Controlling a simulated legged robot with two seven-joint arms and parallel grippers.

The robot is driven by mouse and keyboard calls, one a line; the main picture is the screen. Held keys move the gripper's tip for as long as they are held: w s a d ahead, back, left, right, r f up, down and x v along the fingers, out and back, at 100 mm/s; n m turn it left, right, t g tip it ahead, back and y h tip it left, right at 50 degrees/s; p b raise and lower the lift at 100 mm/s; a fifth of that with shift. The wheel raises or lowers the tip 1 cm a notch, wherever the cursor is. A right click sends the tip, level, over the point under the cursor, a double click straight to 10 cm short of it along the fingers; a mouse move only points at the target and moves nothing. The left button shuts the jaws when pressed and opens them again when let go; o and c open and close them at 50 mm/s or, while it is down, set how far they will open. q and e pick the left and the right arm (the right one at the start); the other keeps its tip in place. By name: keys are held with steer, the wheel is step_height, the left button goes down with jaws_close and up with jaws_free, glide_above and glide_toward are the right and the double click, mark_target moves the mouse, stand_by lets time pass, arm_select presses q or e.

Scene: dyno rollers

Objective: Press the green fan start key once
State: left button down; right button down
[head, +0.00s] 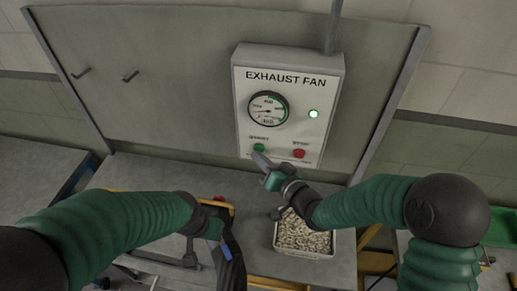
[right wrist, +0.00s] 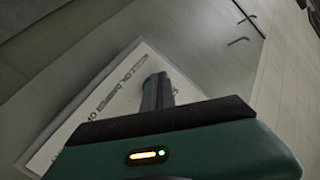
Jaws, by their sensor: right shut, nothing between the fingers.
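The green start key (head: 259,147) is at the lower left of the white exhaust fan panel (head: 243,95), with a red key (head: 299,153) to its right. My right gripper (head: 258,157) is shut and empty, its tip just below the green key in the head view. I cannot tell whether it touches the key. In the right wrist view the shut fingers (right wrist: 157,92) point at the panel, and a sliver of green shows beside their tips.
A round gauge (head: 268,108) sits above the green key. A tray of pale pellets (head: 304,238) stands on the bench (head: 180,175) under my right forearm. Two hooks (head: 130,76) stick out from the grey back board at the left. The bench's back left is clear.

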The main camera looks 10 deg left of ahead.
steer(key=shift+s, duration=0.4)
steer(key=s, duration=0.5)
stand_by(0.8)
